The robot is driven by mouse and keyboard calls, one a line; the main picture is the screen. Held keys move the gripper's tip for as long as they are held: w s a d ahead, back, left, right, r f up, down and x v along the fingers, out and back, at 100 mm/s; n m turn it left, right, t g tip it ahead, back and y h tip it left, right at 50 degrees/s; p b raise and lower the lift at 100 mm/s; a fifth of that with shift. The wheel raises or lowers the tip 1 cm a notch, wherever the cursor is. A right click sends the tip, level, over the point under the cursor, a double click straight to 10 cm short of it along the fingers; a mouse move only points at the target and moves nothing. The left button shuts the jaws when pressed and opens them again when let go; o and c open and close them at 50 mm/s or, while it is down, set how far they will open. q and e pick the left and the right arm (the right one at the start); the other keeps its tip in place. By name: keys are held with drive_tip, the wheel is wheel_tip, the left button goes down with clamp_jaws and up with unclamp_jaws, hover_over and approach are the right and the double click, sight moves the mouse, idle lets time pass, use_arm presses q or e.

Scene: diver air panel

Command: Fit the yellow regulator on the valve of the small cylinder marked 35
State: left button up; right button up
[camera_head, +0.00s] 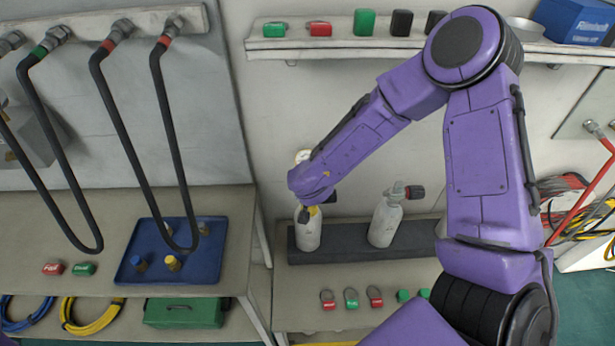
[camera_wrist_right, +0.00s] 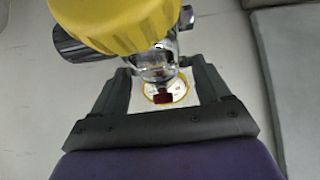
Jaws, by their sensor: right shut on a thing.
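My right gripper (camera_head: 308,208) is at the top of the left small white cylinder (camera_head: 308,236). In the right wrist view my gripper (camera_wrist_right: 160,78) is shut on the yellow regulator (camera_wrist_right: 115,22), around its metal body. The yellow cap, a black knob and a small yellow-rimmed gauge (camera_wrist_right: 168,92) show there. In the head view the gripper mostly hides the regulator and this cylinder's valve, so I cannot tell whether they touch. A second small cylinder (camera_head: 385,224) stands upright to the right with a bare valve and dark knob. I cannot read either cylinder's marking.
Both cylinders stand in a dark rack (camera_head: 350,240) on the bench. Red and green tags (camera_head: 351,298) lie in front. To the left, a blue tray (camera_head: 205,268) holds several fittings, under hanging black hoses (camera_head: 175,130). A shelf (camera_head: 345,44) is above. My right arm spans the right side.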

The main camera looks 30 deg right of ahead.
drive_tip(key=shift+f, duration=0.25)
drive_tip(key=o, duration=1.5)
drive_tip(key=shift+s+a+r, duration=0.1)
drive_tip(key=v, duration=1)
drive_tip(key=shift+r, duration=0.2)
